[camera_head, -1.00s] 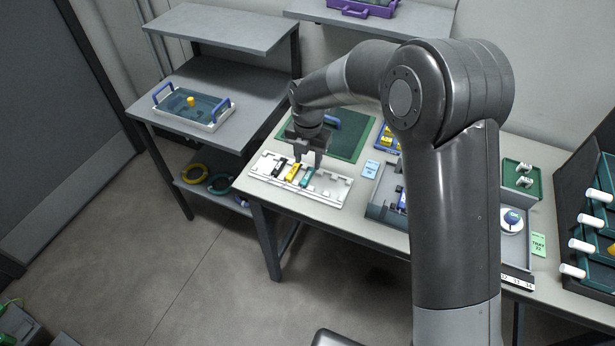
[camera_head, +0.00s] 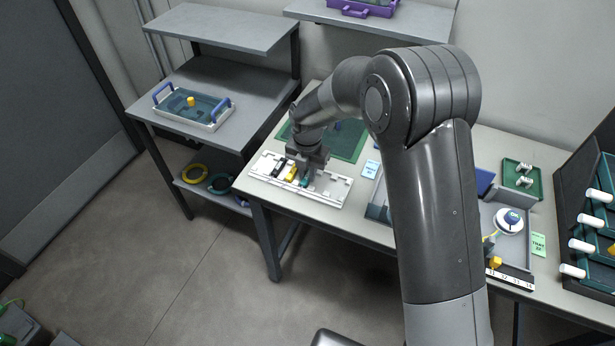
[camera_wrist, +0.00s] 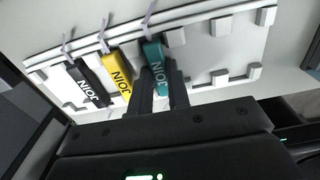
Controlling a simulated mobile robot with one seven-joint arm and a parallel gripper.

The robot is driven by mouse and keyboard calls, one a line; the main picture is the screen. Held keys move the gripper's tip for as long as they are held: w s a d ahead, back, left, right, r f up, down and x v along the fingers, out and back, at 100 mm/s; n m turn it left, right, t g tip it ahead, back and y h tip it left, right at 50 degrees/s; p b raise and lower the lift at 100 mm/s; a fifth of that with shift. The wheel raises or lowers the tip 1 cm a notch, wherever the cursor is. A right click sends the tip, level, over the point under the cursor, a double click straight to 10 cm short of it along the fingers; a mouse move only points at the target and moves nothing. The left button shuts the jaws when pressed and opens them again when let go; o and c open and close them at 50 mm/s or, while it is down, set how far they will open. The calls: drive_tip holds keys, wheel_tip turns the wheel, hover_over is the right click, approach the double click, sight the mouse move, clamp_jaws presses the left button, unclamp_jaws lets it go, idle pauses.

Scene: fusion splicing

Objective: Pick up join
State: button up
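Three joins lie in a row in a white slotted tray (camera_head: 335,190): a black join (camera_head: 279,166), a yellow join (camera_head: 291,173) and a teal join. In the wrist view, the black join (camera_wrist: 88,84), yellow join (camera_wrist: 119,73) and teal join (camera_wrist: 156,68) each show a JOIN label and a thin purple strand at the far end. My gripper (camera_head: 307,178) is down at the teal join, the rightmost. Its fingers (camera_wrist: 161,82) stand close against both sides of the teal join and look shut on it. The join still sits in the tray. The finger contact is partly hidden.
A green mat (camera_head: 350,142) lies behind the tray. Grey trays (camera_head: 507,248) with a white spool stand to the right, beyond my arm. A green tray (camera_head: 521,178) is at the back right. A side shelf (camera_head: 250,90) stands to the left.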

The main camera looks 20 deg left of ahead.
drive_tip(key=shift+c, duration=1.1)
drive_tip(key=shift+r, duration=0.1)
drive_tip(key=shift+r, duration=0.25)
drive_tip(key=r, duration=0.4)
drive_tip(key=shift+w+d, duration=0.1)
drive_tip(key=shift+d, duration=0.1)
drive_tip(key=w+d+r, duration=0.1)
drive_tip(key=d+r, duration=0.5)
drive_tip(key=d, duration=0.4)
hover_over(322, 184)
wheel_tip(322, 184, down, 5)
drive_tip(key=shift+r, duration=0.1)
drive_tip(key=shift+f, duration=2.3)
drive_tip(key=shift+f, duration=0.55)
